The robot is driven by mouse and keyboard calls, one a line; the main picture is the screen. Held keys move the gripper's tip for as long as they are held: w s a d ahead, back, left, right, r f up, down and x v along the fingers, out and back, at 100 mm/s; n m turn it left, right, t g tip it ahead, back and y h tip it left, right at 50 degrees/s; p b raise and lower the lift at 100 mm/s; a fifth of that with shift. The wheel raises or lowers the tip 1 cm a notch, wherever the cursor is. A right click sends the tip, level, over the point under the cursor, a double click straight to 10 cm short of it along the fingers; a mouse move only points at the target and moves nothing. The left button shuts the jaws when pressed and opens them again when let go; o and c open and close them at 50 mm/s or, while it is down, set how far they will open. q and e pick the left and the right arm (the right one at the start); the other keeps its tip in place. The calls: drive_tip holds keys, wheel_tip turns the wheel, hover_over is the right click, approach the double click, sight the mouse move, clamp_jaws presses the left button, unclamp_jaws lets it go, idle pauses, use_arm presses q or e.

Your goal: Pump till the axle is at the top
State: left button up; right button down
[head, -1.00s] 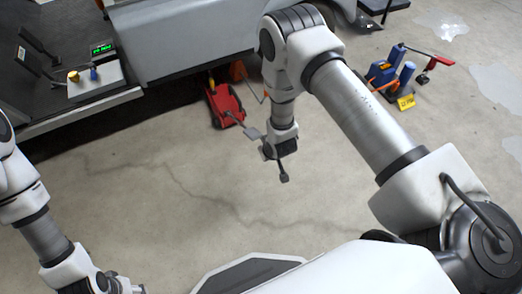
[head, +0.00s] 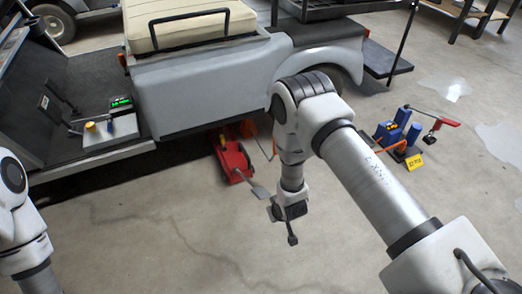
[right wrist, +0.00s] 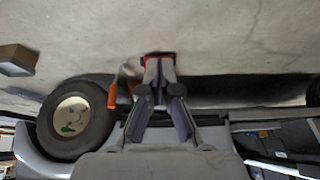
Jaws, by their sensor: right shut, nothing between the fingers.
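A red floor jack (head: 232,160) stands on the concrete beside the grey cart (head: 200,90), partly under its side. My right gripper (right wrist: 160,80) is shut and empty, close to the jack. In the right wrist view a bit of red (right wrist: 158,55) shows just past the fingertips; contact cannot be told. The axle is hidden under the cart. My left arm is at the left edge, its gripper out of frame.
A blue pump-like unit with a red lever (head: 398,135) and yellow tag stands at right. The front floor is clear.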

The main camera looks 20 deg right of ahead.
drive_tip(key=shift+s, duration=0.1)
idle(0.3)
drive_tip(key=w+r+g+p, duration=0.2)
drive_tip(key=w+r+g, duration=0.1)
drive_tip(key=w+r, duration=0.8)
wheel_tip(320, 180, up, 4)
drive_tip(key=shift+w+a+f, duration=0.1)
drive_tip(key=shift+w+a, duration=0.2)
drive_tip(key=shift+w, duration=0.05)
